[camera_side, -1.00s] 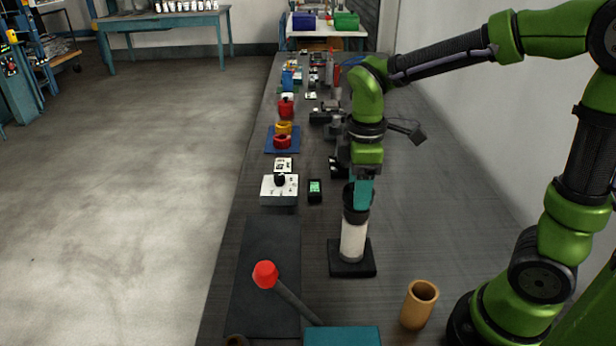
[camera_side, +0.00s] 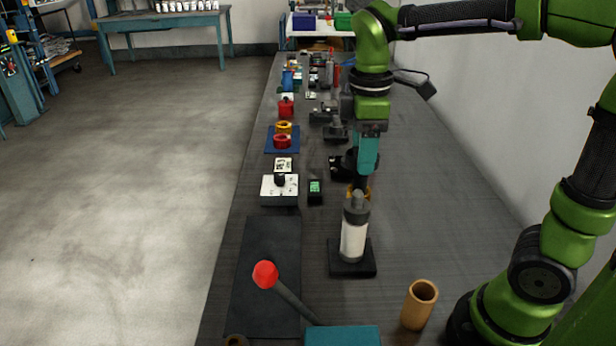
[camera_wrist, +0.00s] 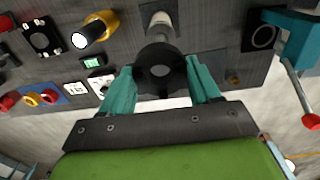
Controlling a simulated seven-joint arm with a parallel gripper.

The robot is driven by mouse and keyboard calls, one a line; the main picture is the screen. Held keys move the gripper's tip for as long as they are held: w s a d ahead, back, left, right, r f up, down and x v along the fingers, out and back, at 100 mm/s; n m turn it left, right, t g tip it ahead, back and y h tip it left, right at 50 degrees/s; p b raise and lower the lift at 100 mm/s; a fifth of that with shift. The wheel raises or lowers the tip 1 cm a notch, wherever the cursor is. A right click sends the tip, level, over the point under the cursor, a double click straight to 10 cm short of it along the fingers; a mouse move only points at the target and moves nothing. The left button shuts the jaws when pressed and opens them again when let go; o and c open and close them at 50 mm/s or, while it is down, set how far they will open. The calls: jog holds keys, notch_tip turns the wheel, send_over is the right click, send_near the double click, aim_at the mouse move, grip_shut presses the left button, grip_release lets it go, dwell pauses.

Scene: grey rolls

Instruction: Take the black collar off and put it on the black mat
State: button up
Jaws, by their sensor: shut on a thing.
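The black collar (camera_wrist: 160,70) is a dark ring between the two teal fingers of my gripper (camera_wrist: 160,82) in the wrist view. In the side view my gripper (camera_side: 364,165) holds the collar above the roll post, clear of its top. The post (camera_side: 354,230) is white with a grey upper part and stands upright on a square black base. The black mat (camera_side: 262,270) lies flat on the bench, left of the post and lower in the picture; its visible surface is bare.
A lever with a red ball (camera_side: 265,274) rises from a teal box (camera_side: 342,336) and overlaps the mat's edge. A tan tube (camera_side: 418,305) stands right of it. A white box with a black knob (camera_side: 280,189) stands beyond the mat.

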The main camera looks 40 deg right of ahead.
jog(key=shift+f, duration=1.8)
jog(key=shift+w, duration=0.1)
jog(key=w+a+f, duration=0.3)
jog(key=w, duration=0.5)
send_over(272, 234)
notch_tip(272, 234, down, 14)
jog(key=shift+r, duration=0.1)
jog(key=shift+f, duration=2)
jog(key=shift+f, duration=0.1)
jog(key=o, duration=1.3)
jog(key=shift+f, duration=0.1)
